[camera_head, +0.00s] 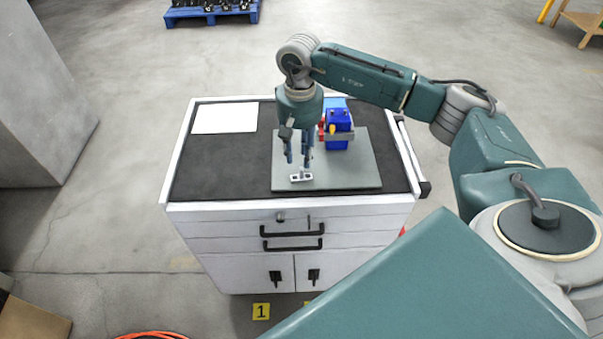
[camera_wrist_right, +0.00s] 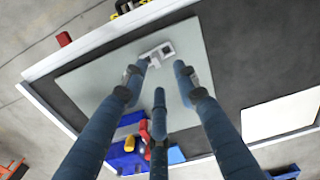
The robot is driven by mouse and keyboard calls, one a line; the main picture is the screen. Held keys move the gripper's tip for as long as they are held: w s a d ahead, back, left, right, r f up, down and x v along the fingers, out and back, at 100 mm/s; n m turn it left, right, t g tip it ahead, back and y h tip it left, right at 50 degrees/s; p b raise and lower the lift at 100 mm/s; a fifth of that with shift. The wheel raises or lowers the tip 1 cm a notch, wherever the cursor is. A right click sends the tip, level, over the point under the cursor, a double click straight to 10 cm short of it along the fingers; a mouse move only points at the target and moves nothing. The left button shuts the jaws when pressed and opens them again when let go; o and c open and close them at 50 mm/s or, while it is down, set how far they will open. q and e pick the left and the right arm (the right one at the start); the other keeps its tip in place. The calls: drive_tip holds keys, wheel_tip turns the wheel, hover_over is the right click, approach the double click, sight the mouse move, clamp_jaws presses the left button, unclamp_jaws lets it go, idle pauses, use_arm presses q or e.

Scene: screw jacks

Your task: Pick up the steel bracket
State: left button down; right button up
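The steel bracket (camera_head: 301,177) is a small light metal piece with an opening, lying near the front edge of the grey-green mat (camera_head: 352,174). My right gripper (camera_head: 299,158) points down above the mat, with its fingers open and empty. In the right wrist view the bracket (camera_wrist_right: 158,54) lies just beyond the tips of the three spread fingers (camera_wrist_right: 160,76), nearer two of them. The fingers look apart from it, but the exact height is hard to tell. My left gripper is not in view.
A blue device with red and yellow parts (camera_head: 340,130) stands on the mat behind and right of the gripper. A white sheet (camera_head: 223,118) lies on the dark top of the cabinet (camera_head: 215,170).

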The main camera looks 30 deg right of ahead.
sight(301, 167)
drive_tip(key=f+p, duration=0.1)
drive_tip(key=f, duration=0.1)
drive_tip(key=f+p, duration=0.1)
drive_tip(key=shift+s+f, duration=0.2)
drive_tip(key=shift+f, duration=0.75)
clamp_jaws()
drive_tip(key=shift+w, duration=0.1)
